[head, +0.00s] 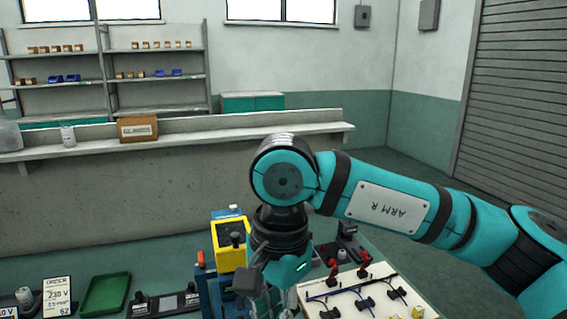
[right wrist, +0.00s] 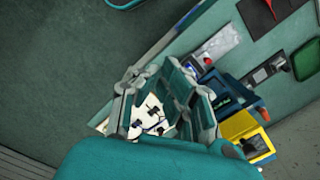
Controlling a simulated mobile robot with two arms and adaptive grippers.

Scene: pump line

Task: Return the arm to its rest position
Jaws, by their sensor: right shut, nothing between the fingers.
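My right arm (head: 390,208), teal with black bands and a plate reading "ARM R", reaches in from the right in the head view and bends down at the middle. My right gripper (head: 275,303) hangs at the bottom edge beside the white board, partly cut off by the frame. In the right wrist view the gripper (right wrist: 170,98) is shut and holds nothing, above the workbench. My left arm and gripper do not show.
Below are a white board (head: 340,303) with cables and red clips, a yellow-and-blue device (head: 229,240), a green tray (head: 106,294) and an order display (head: 57,297). A grey ledge (head: 220,127) with a cardboard box (head: 137,129) runs behind. Open floor (right wrist: 60,70) lies beside the bench.

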